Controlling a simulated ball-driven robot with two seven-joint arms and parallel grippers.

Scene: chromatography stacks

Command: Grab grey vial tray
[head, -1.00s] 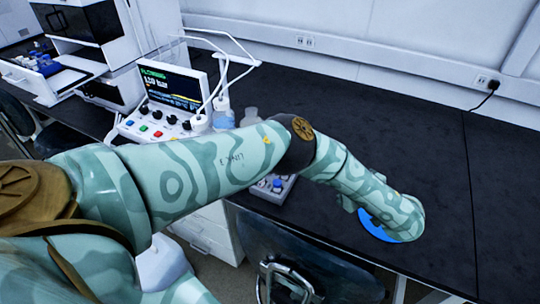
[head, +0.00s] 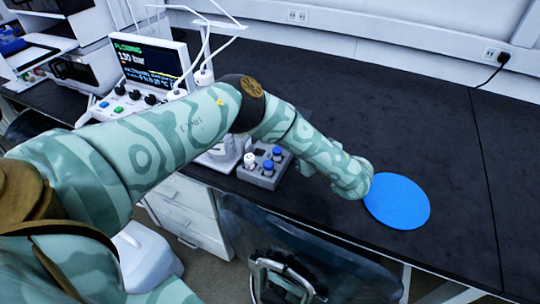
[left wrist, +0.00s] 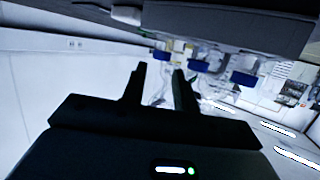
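The grey vial tray (head: 259,182) stands on the black bench near its front edge in the head view, holding blue-capped and white-capped vials. My left arm passes behind and to the right of it; my left gripper's fingers are hidden in that view. In the left wrist view my left gripper (left wrist: 160,82) is open, with nothing between its two dark fingers. That view is upside down: the grey tray (left wrist: 225,30) fills the upper right, beyond the fingertips, with blue caps hanging below it. I cannot tell whether the fingers touch it. My right gripper is not in view.
A blue disc (head: 398,203) lies on the bench right of my arm. A control box with a screen (head: 150,62) and tubing stands behind my arm. A dark chair (head: 285,250) is against the bench front. The bench's right side is clear.

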